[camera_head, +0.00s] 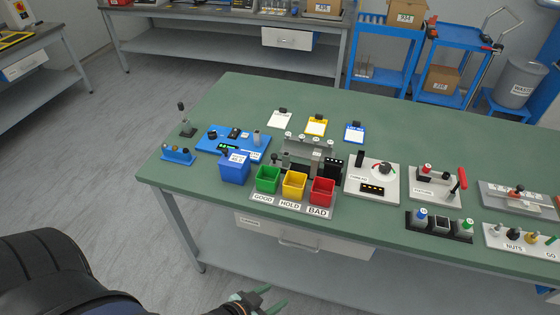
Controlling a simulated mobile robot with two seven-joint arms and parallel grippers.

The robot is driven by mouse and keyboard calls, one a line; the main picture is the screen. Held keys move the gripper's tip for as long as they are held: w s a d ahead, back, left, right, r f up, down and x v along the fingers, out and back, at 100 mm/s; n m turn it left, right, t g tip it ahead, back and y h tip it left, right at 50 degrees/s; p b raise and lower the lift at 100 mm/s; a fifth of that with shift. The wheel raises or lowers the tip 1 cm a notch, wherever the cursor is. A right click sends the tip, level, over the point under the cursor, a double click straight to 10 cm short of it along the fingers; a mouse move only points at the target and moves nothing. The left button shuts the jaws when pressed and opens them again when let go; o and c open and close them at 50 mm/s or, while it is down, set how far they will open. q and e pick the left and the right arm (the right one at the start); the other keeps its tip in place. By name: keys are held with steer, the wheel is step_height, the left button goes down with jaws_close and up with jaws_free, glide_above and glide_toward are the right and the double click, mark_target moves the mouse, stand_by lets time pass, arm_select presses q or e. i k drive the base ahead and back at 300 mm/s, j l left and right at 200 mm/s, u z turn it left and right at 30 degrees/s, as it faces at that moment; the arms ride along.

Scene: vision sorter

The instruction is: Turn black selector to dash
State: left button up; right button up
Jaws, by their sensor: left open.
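A blue panel (242,151) lies near the left end of the green table (228,100). It carries a small black knob (212,134), a black block (234,133), a green-lit display and a grey post. A pale panel (366,194) right of the middle carries a round dial (386,169) with a red and dark centre, and a black upright block. The selector's markings are too small to read, and I cannot tell which part is the black selector. My left gripper (271,298) is open and empty, low in front of the table, apart from both panels. My right gripper is out of view.
Green (267,179), yellow (294,186) and red (322,192) bins stand at the table's front, with a blue bin (234,168) beside them. More panels (436,184) fill the right side. The table's far left is mostly clear. A drawer (290,236) hangs below the front edge.

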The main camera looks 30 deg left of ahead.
mark_target(212, 134)
steer(key=u, duration=1.35)
